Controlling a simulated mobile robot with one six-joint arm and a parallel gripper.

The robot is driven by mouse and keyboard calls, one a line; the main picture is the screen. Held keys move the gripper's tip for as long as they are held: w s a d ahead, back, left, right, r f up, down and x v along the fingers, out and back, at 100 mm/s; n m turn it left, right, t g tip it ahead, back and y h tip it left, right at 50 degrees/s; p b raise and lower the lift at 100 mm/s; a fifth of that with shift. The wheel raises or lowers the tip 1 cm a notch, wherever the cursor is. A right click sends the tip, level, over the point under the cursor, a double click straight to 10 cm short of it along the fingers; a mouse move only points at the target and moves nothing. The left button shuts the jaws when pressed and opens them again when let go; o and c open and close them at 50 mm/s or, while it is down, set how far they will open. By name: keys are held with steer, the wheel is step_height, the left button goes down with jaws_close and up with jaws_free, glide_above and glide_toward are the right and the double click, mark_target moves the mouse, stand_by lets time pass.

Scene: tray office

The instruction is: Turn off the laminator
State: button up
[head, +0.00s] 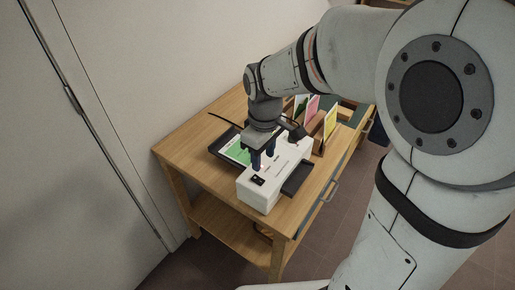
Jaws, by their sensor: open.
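The laminator (260,197) is a white box on the wooden table, with dark trays at its sides. A dark switch (258,181) with a small light mark is on its top near the front end. My gripper (262,167) points down over the laminator, a little behind the switch. Its two dark fingers are apart with nothing seen between them. I cannot tell whether the fingertips touch the laminator's top.
The wooden table (183,150) stands by a pale wall. A green sheet (238,153) lies in the dark tray at left. A wooden holder (320,137) with coloured cards stands behind the laminator. The table's left part is clear.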

mark_target(261, 181)
steer(key=shift+w+a+f, duration=0.1)
steer(key=shift+a+f, duration=0.05)
steer(key=shift+f, duration=0.35)
steer(key=shift+w+a+f, duration=0.1)
steer(key=shift+a+f, duration=0.05)
steer(key=shift+f, duration=0.3)
step_height(261, 181, down, 6)
steer(key=shift+f, duration=0.25)
steer(key=shift+c, duration=0.4)
jaws_close()
